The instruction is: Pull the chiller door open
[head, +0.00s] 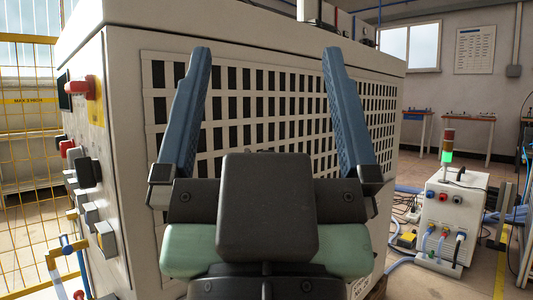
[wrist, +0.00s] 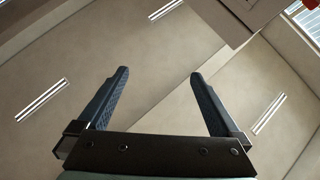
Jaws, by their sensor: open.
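My gripper (head: 266,52) is open and empty, its two blue fingers pointing up in front of a large beige cabinet (head: 121,130). The cabinet has a wide slotted grille panel (head: 265,100) on the face behind my gripper. I cannot tell whether this cabinet is the chiller, and no door or door handle can be made out on it. My gripper hides the lower middle of the grille. In the wrist view the open fingers (wrist: 159,73) have only the ceiling between them, and a pale box-like edge (wrist: 222,18) shows at the top.
The cabinet's left side carries a red handle (head: 83,88), several knobs and connectors. A yellow mesh fence (head: 28,160) stands at the left. A white unit (head: 455,205) with a green-lit signal tower (head: 447,150) stands on the right, with hoses and cables on the floor around it.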

